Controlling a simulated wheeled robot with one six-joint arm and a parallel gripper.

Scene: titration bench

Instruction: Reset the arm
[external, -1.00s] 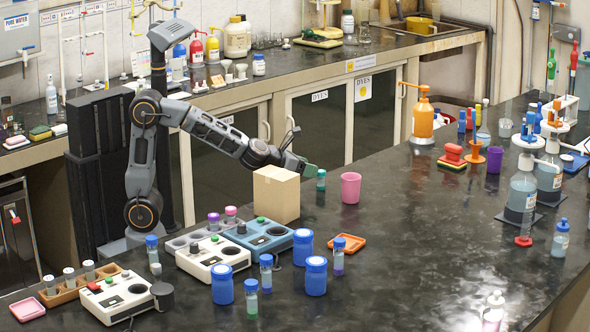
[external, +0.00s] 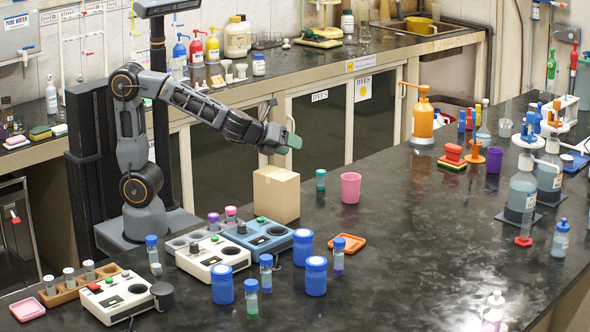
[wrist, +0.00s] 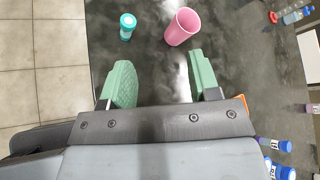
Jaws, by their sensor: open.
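My gripper (external: 292,140) is raised above and just behind the cardboard box (external: 276,194) in the external view. In the wrist view my gripper (wrist: 162,82) shows its two green fingers wide apart with nothing between them. A small teal-capped vial (external: 321,180) stands upright on the dark bench, apart from the gripper; it also shows in the wrist view (wrist: 127,26). A pink cup (external: 350,188) stands to the right of the vial, and it too is in the wrist view (wrist: 182,26).
Several blue-capped bottles (external: 316,277) and an orange tray (external: 347,243) are in front. An orange pump bottle (external: 422,117) stands farther back.

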